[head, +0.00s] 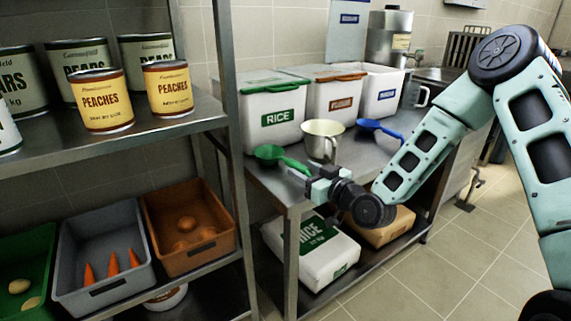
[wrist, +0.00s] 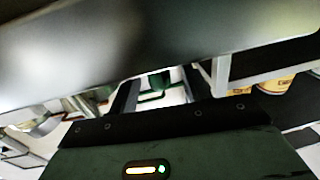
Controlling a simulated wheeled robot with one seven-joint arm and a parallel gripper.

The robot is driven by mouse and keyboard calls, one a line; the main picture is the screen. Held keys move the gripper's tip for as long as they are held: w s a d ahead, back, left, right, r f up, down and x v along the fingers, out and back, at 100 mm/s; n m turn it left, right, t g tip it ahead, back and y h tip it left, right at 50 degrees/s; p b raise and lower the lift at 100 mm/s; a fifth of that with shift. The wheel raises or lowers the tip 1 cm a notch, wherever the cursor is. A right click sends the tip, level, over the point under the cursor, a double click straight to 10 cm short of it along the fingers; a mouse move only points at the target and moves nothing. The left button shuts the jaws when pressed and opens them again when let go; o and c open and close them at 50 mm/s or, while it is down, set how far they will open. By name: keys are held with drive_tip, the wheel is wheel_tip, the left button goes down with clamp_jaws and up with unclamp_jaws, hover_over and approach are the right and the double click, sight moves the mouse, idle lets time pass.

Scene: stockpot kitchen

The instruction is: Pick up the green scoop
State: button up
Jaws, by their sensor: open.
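The green scoop (head: 268,155) lies on the steel worktop, in front of the white bin marked RICE, with its handle pointing right toward the front edge. My gripper (head: 303,183) is open and empty at the worktop's front edge, just in front of and below the scoop's handle in the picture. I see no contact between them. In the wrist view my gripper (wrist: 158,98) shows a green shape beyond its fingers; I cannot tell whether it is the scoop. A large blurred grey surface fills the top of that view.
The RICE bin (head: 270,115), a brown-labelled bin (head: 335,95) and a blue-labelled bin (head: 380,95) line the worktop (head: 345,165). A shelf post (head: 228,100) rises at left. A rice sack (head: 310,250) lies below.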

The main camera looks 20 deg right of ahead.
drive_tip(key=shift+x, duration=1.15)
clamp_jaws()
drive_tip(key=shift+s+a+r, duration=0.1)
drive_tip(key=shift+s+r, duration=0.1)
drive_tip(key=shift+r, duration=0.2)
wheel_tip(320, 180, up, 7)
drive_tip(key=shift+f+p, duration=0.2)
drive_tip(key=shift+p, duration=0.5)
drive_tip(key=s+a+p, duration=0.3)
drive_tip(key=s+a, duration=0.1)
drive_tip(key=s, duration=0.6)
drive_tip(key=shift+s+r+p, duration=0.2)
drive_tip(key=shift+s+p, duration=0.1)
drive_tip(key=shift+p, duration=0.05)
